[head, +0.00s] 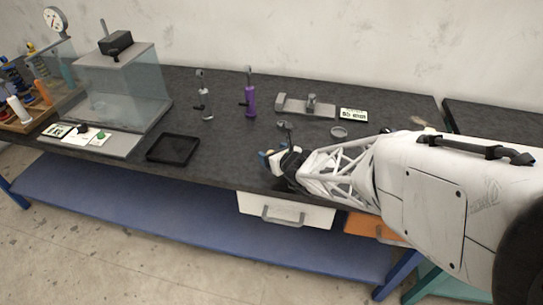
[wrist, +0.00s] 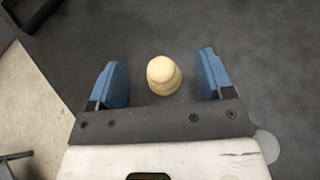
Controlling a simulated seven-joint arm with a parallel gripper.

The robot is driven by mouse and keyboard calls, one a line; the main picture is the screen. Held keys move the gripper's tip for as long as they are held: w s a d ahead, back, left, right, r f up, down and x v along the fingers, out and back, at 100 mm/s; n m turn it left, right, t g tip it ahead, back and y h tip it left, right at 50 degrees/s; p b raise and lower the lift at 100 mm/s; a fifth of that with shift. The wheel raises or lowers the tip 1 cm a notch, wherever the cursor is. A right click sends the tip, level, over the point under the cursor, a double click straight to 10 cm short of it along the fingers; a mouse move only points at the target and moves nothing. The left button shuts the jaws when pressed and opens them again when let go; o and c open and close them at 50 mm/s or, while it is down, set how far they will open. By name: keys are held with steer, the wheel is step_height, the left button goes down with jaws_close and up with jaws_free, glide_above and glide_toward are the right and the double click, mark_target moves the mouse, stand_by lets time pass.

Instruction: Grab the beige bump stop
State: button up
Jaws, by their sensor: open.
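The beige bump stop (wrist: 163,76) stands on the dark worktop in the wrist view, a small rounded, stepped piece. My gripper (wrist: 160,75) is open, with one blue finger on each side of the bump stop in that view and a gap on both sides. I cannot tell how far above the bump stop the fingers are. In the head view my gripper (head: 270,160) is low over the front edge of the worktop, and the bump stop is not visible there.
On the worktop (head: 222,150) are a black tray (head: 174,149), a purple damper (head: 250,98), a dark damper (head: 203,98), a grey fixture (head: 305,106), a labelled card (head: 353,115) and a round grey dish (head: 339,132). A clear-walled box (head: 120,90) stands at left.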

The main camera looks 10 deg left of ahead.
steer(key=shift+c, duration=0.3)
steer(key=c, duration=1)
steer(key=shift+o, duration=0.2)
steer(key=shift+r, duration=0.1)
steer(key=shift+r, duration=0.8)
step_height(320, 180, up, 2)
steer(key=s+d, duration=0.3)
steer(key=s, duration=0.4)
steer(key=s+d+r, duration=0.1)
steer(key=s+d, duration=0.3)
steer(key=s, duration=0.3)
steer(key=shift+d+r, duration=0.15)
steer(key=shift+d, duration=0.15)
